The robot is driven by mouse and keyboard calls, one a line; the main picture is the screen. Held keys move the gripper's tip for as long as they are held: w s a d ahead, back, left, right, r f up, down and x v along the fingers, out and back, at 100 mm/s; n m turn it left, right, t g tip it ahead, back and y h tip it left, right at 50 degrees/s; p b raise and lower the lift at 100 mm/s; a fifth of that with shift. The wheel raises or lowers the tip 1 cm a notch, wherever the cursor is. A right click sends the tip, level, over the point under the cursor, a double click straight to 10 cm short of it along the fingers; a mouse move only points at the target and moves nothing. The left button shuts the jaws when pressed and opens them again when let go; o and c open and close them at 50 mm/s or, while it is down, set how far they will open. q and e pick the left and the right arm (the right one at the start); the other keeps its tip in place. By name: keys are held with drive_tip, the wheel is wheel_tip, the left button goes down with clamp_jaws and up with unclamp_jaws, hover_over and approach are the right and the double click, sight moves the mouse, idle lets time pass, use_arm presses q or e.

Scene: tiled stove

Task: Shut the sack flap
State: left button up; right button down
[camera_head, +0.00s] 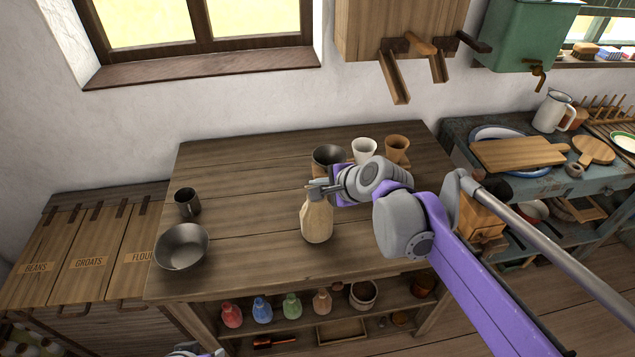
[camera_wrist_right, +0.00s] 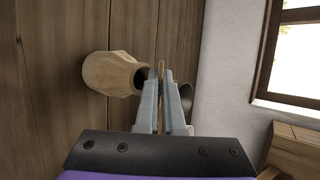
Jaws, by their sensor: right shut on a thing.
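A small tan sack (camera_head: 317,220) stands upright near the front middle of the wooden table. In the right wrist view the sack (camera_wrist_right: 108,73) shows beside the fingers, with a dark opening at its mouth. My right gripper (camera_head: 318,186) is at the top of the sack. Its fingers (camera_wrist_right: 161,88) are shut on a thin tan strip, which looks like the sack flap (camera_wrist_right: 161,68). In the head view the fingers partly hide the sack's mouth. A bit of my left gripper (camera_head: 190,350) shows at the bottom edge; its fingers cannot be made out.
A grey metal bowl (camera_head: 181,246) and dark mug (camera_head: 187,202) are at the left. The table (camera_head: 250,160) is clear behind and left of the sack.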

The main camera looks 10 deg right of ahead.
drive_tip(key=shift+s+f, duration=0.1)
drive_tip(key=shift+f, duration=0.05)
idle(0.4)
drive_tip(key=c, duration=1)
unclamp_jaws()
drive_tip(key=p+v, duration=0.1)
drive_tip(key=v, duration=1)
drive_tip(key=shift+s+f, duration=0.1)
drive_tip(key=shift+f, duration=0.1)
